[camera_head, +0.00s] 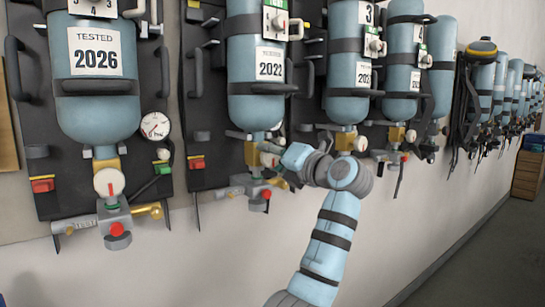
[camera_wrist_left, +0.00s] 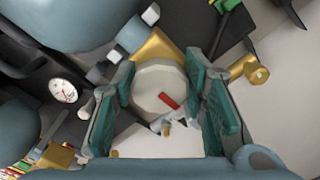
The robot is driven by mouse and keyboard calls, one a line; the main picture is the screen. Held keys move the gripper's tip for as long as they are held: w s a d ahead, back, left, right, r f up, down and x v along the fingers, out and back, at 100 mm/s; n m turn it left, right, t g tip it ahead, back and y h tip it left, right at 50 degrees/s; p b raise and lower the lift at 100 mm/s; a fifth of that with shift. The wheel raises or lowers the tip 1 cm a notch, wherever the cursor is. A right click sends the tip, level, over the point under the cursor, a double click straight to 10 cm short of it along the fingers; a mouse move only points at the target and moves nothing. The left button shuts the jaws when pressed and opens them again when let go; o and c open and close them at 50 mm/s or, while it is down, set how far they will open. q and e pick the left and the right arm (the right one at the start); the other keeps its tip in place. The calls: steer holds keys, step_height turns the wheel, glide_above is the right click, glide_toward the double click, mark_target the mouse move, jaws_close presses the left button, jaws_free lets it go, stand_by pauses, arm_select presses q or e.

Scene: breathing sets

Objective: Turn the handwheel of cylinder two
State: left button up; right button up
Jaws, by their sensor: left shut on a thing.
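The second cylinder from the left (camera_head: 255,65) is blue, hangs upright on a dark backplate and has a "2022" label. In the wrist view its round white handwheel (camera_wrist_left: 158,92) has a red mark, tilted to the lower right. My left gripper (camera_wrist_left: 160,80) has its two green fingers on either side of this handwheel, shut on its rim. In the head view my left gripper (camera_head: 273,155) is at the valve below the second cylinder, and it and my arm hide most of the handwheel. My right gripper is not in view.
The first cylinder (camera_head: 97,75), labelled 2026, has a white handwheel (camera_head: 109,182) with a red mark and a gauge (camera_head: 155,126). A third cylinder (camera_head: 350,60) and several more hang to the right. A wooden cabinet (camera_head: 528,170) stands far right. The wall below is bare.

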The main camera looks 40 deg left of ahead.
arm_select(q)
steer(key=o, duration=1.2)
steer(key=shift+c, duration=0.2)
steer(key=v, duration=1.2)
